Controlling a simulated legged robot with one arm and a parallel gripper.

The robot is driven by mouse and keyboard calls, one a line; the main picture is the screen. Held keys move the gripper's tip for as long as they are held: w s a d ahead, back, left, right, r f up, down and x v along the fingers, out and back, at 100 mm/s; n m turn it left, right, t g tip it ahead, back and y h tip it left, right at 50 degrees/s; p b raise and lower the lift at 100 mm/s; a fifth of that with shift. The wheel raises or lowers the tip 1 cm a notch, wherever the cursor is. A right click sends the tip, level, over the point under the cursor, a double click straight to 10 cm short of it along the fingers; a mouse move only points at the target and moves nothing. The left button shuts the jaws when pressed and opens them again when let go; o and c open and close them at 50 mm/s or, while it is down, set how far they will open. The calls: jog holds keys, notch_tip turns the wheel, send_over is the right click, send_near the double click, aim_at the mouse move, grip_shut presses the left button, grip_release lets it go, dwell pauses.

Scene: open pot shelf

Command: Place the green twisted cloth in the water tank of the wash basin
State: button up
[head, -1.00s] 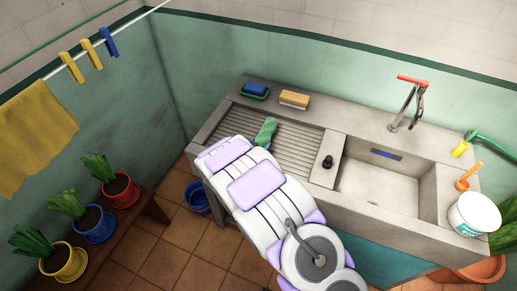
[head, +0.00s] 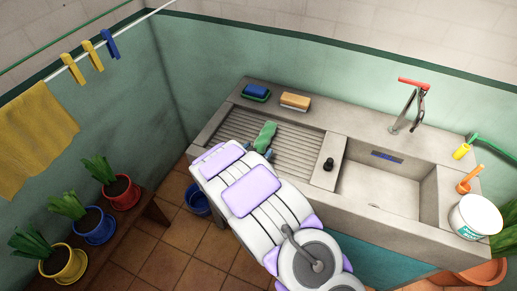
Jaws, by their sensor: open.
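The green twisted cloth (head: 265,135) lies on the ribbed washboard (head: 298,145) on the left side of the concrete wash basin. My gripper (head: 260,152) is at the cloth's near end, with its finger tips just showing on either side of it past my white and purple arm. The jaws are open. My arm hides most of the gripper, so I cannot tell whether it touches the cloth. The water tank (head: 385,190) is the recessed basin on the right, with no cloth in it.
A black stopper (head: 328,164) stands on the divider between washboard and tank. A faucet (head: 408,105) rises behind the tank. A blue sponge (head: 257,90) and a brush (head: 295,101) lie on the back ledge. A white tub (head: 474,217) stands at the right.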

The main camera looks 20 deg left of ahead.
jog(key=p+v, duration=0.2)
jog(key=v, duration=0.8)
jog(key=shift+s+r, duration=0.1)
jog(key=shift+r, duration=0.05)
